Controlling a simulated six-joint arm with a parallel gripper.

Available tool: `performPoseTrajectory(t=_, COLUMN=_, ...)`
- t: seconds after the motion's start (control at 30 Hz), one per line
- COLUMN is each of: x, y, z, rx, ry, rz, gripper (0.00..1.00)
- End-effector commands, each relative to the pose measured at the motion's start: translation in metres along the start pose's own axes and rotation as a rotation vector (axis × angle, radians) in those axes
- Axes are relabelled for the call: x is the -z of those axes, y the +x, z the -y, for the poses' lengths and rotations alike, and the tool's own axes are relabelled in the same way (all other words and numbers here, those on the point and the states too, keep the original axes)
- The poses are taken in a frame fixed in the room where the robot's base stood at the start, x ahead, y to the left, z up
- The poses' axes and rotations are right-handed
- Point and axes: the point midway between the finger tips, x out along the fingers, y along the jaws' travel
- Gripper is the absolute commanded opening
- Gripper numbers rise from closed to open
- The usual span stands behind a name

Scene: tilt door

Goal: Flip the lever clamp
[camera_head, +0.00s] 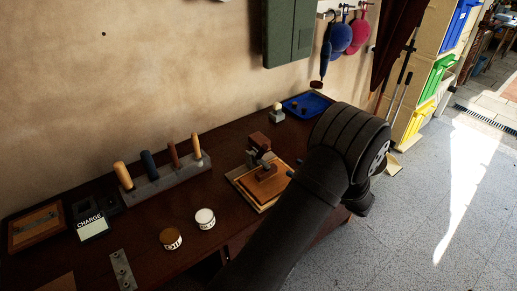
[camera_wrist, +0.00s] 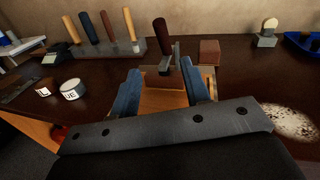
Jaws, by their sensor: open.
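The lever clamp (camera_head: 261,157) is mounted on a light wooden board (camera_head: 244,184) near the front of the bench. In the wrist view its dark red-brown handle (camera_wrist: 162,31) stands roughly upright above dark metal parts, with a reddish-brown block (camera_wrist: 209,51) to the right. My gripper (camera_wrist: 158,72) is open, its two blue fingers apart and pointing at the clamp. The handle shows between and beyond the fingertips, with nothing held. In the head view my dark arm covers most of the gripper; only a small blue bit shows right of the board.
A rack with several upright handles (camera_head: 165,184) and two labelled round tins (camera_head: 205,219) (camera_head: 171,239) stand left of the clamp. A white-knobbed piece (camera_head: 277,113) and a blue tray (camera_head: 306,105) are behind it. A green cabinet (camera_head: 289,34) hangs on the wall.

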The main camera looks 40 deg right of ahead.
Motion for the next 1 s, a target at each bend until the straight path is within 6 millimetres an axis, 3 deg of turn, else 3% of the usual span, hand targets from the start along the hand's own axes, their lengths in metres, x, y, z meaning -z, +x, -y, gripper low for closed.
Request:
performPoseTrajectory(t=0.13, x=0.003, y=0.002, z=0.003, rx=0.013, ry=0.008, rz=0.011, gripper=0.43)
performPoseTrajectory(t=0.27, x=0.003, y=0.019, z=0.003, rx=0.01, ry=0.008, rz=0.01, gripper=0.43)
performPoseTrajectory(t=0.8, x=0.002, y=0.135, z=0.003, rx=0.008, ry=0.007, rz=0.009, gripper=0.43)
performPoseTrajectory(t=1.0, x=0.002, y=0.161, z=0.004, rx=0.011, ry=0.006, rz=0.009, gripper=0.43)
